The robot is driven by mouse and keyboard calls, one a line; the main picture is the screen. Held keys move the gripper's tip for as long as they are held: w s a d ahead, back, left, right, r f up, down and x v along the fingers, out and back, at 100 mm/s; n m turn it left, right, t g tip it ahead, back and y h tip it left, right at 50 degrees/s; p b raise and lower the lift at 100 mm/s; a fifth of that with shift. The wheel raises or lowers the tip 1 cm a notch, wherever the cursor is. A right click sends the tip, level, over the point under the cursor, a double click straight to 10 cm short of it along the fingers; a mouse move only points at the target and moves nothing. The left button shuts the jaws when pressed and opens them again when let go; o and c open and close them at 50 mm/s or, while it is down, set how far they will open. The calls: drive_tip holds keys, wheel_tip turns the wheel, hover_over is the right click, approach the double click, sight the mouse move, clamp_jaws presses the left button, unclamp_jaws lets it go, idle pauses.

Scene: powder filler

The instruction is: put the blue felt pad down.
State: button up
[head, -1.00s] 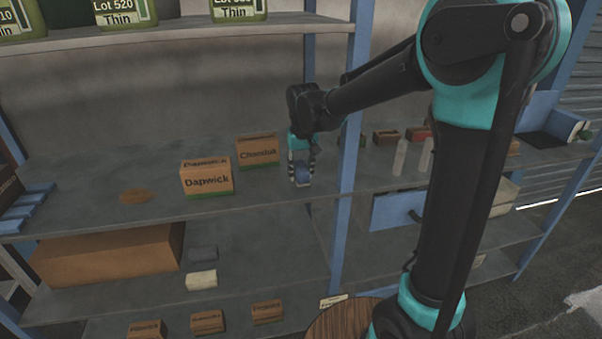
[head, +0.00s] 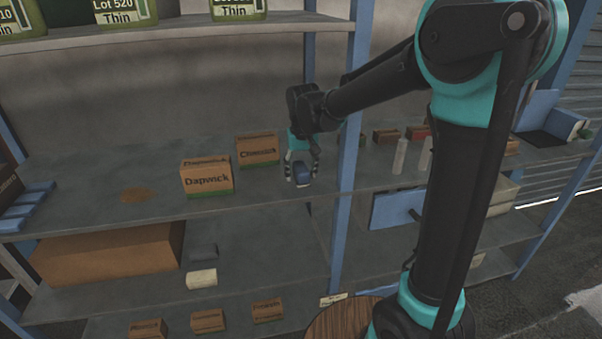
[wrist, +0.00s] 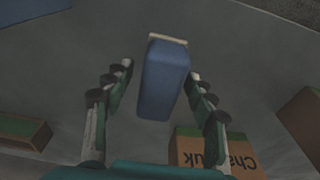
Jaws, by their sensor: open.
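The blue felt pad (head: 302,173) rests on the middle grey shelf, near the blue upright. It also shows in the wrist view (wrist: 163,80) as a blue block with a pale strip at its far end. My gripper (head: 301,176) is over the pad, pointing down. In the wrist view my gripper (wrist: 160,78) is open, with one finger on each side of the pad and a visible gap on both sides. The pad's underside is hidden.
A Chouduk-like labelled box (head: 257,150) and a Dapwick box (head: 207,178) stand left of the pad. The blue upright (head: 348,170) is close on the right. Bare shelf (head: 265,188) lies between the Dapwick box and the pad.

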sight(301, 167)
drive_tip(key=r, duration=0.5)
drive_tip(key=s+r, duration=0.1)
drive_tip(key=r, duration=0.1)
drive_tip(key=shift+d+r, duration=0.15)
drive_tip(key=shift+r, duration=0.15)
